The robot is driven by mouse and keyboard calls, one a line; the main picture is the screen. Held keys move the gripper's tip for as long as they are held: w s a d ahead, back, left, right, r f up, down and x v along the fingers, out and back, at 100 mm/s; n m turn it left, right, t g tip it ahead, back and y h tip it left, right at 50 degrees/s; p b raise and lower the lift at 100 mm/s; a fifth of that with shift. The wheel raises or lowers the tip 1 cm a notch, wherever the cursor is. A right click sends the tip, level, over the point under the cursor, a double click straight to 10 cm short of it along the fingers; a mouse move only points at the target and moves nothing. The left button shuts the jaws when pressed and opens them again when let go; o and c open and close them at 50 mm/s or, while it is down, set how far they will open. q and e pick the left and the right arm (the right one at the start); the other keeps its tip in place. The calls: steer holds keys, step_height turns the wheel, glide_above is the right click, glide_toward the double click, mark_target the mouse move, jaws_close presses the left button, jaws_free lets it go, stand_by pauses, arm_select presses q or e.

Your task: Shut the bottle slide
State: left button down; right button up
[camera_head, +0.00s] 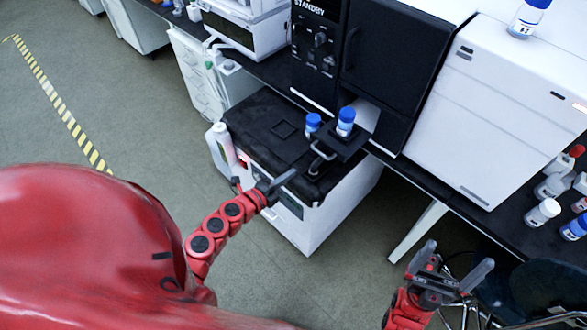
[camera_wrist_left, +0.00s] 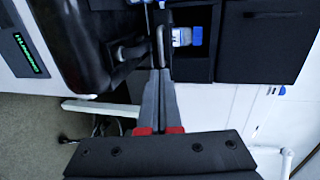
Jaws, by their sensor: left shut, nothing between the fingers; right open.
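The bottle slide (camera_head: 352,141) is a black tray that sticks out below the black instrument, above the black-topped white cabinet. Bottles with blue caps (camera_head: 346,120) stand at it. A grey loop handle (camera_head: 321,151) is on its front; the handle (camera_wrist_left: 160,44) also shows in the left wrist view, beside a blue-capped bottle (camera_wrist_left: 183,37) in the dark slide. My left gripper (camera_head: 291,174) is shut and empty, its tips close to the handle; I cannot tell if they touch it. My right gripper (camera_head: 459,259) is open and empty at the lower right, away from the slide.
The black cabinet top (camera_head: 262,118) lies below and left of the slide. A white bottle (camera_head: 220,143) stands beside the cabinet. A white instrument (camera_head: 490,100) and several bottles occupy the right bench. A dark chair (camera_head: 520,290) is near my right gripper. The floor at left is clear.

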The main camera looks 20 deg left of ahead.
arm_select(q)
steer(key=p, duration=0.1)
glide_toward(341, 133)
steer(key=s, duration=0.1)
steer(key=s+a+f, duration=0.1)
steer(key=s, duration=0.1)
steer(key=s+a+f, duration=0.1)
steer(key=s, duration=0.1)
steer(key=shift+s+a+f, duration=0.1)
steer(key=shift+a+f, duration=0.05)
steer(key=shift+f, duration=0.05)
steer(key=shift+x, duration=0.9)
steer(key=shift+f, duration=0.15)
steer(key=b+x, duration=0.1)
steer(key=x, duration=0.3)
steer(key=r+b+x, duration=0.1)
steer(key=b+x, duration=0.1)
steer(key=x, duration=0.3)
steer(key=r+b+x, duration=0.1)
steer(key=b+x, duration=0.1)
steer(key=x, duration=0.2)
steer(key=shift+w+d+r, duration=0.2)
steer(key=shift+w+d, duration=0.1)
steer(key=shift+w, duration=0.1)
steer(key=shift+w+d+r+b, duration=0.15)
steer(key=shift+w+d+b, duration=0.05)
steer(key=shift+w+b, duration=0.35)
steer(key=shift+r, duration=0.25)
steer(key=shift+w+d+r, duration=0.1)
